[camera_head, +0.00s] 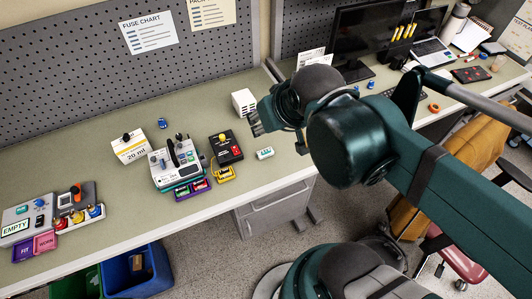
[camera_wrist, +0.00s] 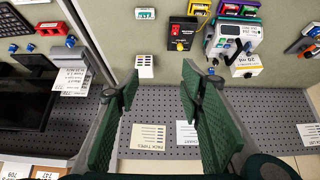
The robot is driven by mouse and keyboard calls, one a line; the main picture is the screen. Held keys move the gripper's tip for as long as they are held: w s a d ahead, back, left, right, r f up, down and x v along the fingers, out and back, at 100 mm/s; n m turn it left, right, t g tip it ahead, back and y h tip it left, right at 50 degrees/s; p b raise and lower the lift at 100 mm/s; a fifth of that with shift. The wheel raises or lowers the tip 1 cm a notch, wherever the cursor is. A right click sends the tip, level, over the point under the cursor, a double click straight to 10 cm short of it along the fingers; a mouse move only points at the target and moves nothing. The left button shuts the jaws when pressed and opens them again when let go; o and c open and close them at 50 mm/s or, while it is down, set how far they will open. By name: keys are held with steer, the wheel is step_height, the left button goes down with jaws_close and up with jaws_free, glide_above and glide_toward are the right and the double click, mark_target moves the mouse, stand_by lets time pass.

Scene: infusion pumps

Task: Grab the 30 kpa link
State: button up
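I cannot read "30 kpa" on anything, so I cannot tell for certain which piece is the link. A small white block with a green mark (camera_head: 265,153) lies alone near the bench's front edge; it also shows at the top of the wrist view (camera_wrist: 145,13). A small yellow piece (camera_head: 223,174) lies in front of the black box. Green and purple pieces (camera_head: 192,188) sit at the front of a grey-white device. My gripper (camera_wrist: 158,80) is open and empty, its green fingers wide apart. In the head view my gripper (camera_head: 258,120) is above the bench, partly hidden by my arm.
A white slotted block (camera_head: 243,103) stands close to my gripper. A pegboard (camera_head: 95,60) rises behind. Bins (camera_head: 135,270) stand below.

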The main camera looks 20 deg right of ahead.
steer(key=shift+w+f, duration=0.1)
steer(key=shift+f, duration=0.05)
steer(key=m+g+h+b, duration=0.1)
steer(key=m+g+b, duration=0.55)
steer(key=m, duration=1.05)
glide_above(265, 150)
steer(key=s+a, duration=0.1)
steer(key=shift+g, duration=0.25)
step_height(265, 150, down, 25)
steer(key=shift+s+a+r, duration=0.1)
steer(key=shift+f+m, duration=0.5)
steer(key=shift+f, duration=0.05)
steer(key=shift+f, duration=0.1)
steer(key=shift+d+f, duration=0.2)
steer(key=shift+f, duration=1)
steer(key=shift+f, duration=0.1)
steer(key=shift+d+f+b, duration=0.15)
steer(key=shift+f+b, duration=0.05)
steer(key=shift+f, duration=1.05)
steer(key=shift+d+f+b, duration=0.1)
steer(key=shift+f+b, duration=0.1)
steer(key=shift+f, duration=1.05)
